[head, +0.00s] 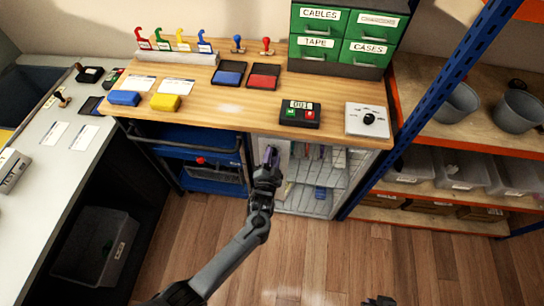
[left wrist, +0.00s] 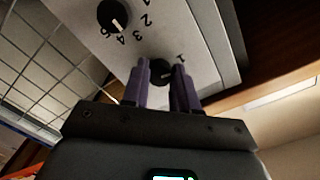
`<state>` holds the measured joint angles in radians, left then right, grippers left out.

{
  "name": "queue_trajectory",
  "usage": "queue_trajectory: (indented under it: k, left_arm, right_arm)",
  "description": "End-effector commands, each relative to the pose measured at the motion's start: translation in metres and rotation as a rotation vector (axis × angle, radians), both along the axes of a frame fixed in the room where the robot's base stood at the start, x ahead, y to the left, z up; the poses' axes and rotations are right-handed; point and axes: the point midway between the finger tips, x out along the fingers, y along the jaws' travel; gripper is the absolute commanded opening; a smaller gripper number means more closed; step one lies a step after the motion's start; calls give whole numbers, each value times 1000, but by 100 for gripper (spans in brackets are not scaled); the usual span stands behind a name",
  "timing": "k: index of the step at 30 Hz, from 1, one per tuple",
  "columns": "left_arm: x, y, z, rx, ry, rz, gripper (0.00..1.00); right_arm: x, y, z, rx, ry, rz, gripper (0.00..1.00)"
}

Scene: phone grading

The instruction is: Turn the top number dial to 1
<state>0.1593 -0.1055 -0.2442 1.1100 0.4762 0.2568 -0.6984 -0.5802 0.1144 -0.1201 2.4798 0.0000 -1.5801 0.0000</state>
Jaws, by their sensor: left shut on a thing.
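A pale dial panel (left wrist: 170,32) fills the upper middle of the left wrist view. One black dial (left wrist: 160,71) sits between my left gripper's fingers (left wrist: 160,88), which are shut on it. A printed 1 shows beside this dial; the fingers hide its other numbers. In the head view my left gripper (head: 268,158) reaches the panel (head: 286,160) below the bench edge. A dark tip, probably my right gripper (head: 379,301), shows at the bottom edge.
The wooden bench (head: 215,112) is just above the panel. A wire cage (head: 325,185) stands beside it, and a blue shelving post (head: 425,100) rises to the right. A black keypad box (head: 300,114) and a white knob box (head: 366,119) stand on the bench.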

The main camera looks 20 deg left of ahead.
Motion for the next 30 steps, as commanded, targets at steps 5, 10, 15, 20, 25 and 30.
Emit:
queue_trajectory:
  k: [5,10,15,20,25,30]
  left_arm:
    - [0,0,0,-1,0,-1,0]
    - [0,0,0,0,1,-1,50]
    - [0,0,0,0,0,0,54]
    - [-1,0,0,1,0,0,54]
    - [-12,-2,1,1,1,1,54]
    - [-38,-8,2,0,2,-1,54]
  right_arm:
    - [0,0,0,0,0,0,0]
    - [0,-1,0,-3,0,2,0]
    - [0,-2,0,-9,0,5,0]
    - [0,-2,0,-11,-1,7,0]
    - [0,-2,4,-9,0,6,0]
    - [0,-2,11,-8,0,5,0]
